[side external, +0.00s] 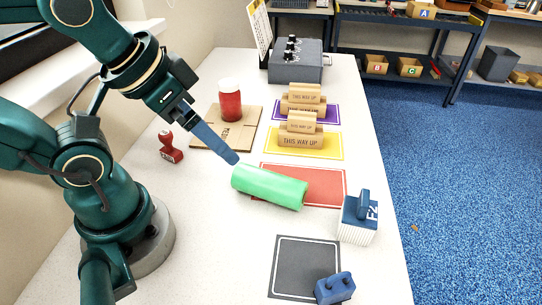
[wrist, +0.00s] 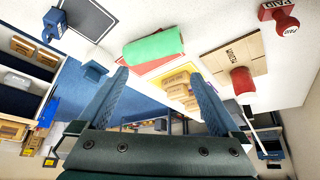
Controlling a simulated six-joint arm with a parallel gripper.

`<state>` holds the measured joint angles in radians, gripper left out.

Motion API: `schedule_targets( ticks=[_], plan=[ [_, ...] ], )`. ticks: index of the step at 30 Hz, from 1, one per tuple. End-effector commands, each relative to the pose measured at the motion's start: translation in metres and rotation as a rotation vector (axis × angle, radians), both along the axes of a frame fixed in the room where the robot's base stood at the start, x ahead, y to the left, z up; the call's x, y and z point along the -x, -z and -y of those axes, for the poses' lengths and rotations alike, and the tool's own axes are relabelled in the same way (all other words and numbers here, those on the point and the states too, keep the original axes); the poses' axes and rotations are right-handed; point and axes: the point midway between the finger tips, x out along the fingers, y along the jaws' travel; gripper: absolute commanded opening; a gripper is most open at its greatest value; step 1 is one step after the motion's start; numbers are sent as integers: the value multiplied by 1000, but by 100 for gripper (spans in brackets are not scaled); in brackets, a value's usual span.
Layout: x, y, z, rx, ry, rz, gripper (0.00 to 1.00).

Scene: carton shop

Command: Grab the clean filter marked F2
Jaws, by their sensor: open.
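The filter marked F2 (side external: 359,217) is a blue block with a handle on top and white pleated sides. It stands upright on the white table at the right, beyond the green roll. In the wrist view, a blue block that appears to be this filter (wrist: 93,70) shows left of the fingers, its label unreadable. My gripper (side external: 236,160) is above the table near the left end of the green roll, well left of the filter. In the wrist view my gripper (wrist: 158,75) has its blue fingers wide apart with nothing between them.
The green roll (side external: 268,187) lies partly on the red mat (side external: 325,185). A dark mat (side external: 303,260) and a smaller blue block (side external: 335,288) are at the front. Wooden "THIS WAY UP" stamps (side external: 300,138), a red jar (side external: 229,100) and a red stamp (side external: 171,147) stand further back.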

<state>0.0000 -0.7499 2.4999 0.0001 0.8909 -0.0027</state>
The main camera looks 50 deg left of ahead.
Motion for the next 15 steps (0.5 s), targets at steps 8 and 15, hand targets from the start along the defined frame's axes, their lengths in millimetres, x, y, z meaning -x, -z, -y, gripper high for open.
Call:
schedule_targets(
  ticks=[8,15],
  plan=[
    [-66,-41,-16,-121,33,344,100],
    [-144,-66,-3,-253,241,632,100]
  ],
)
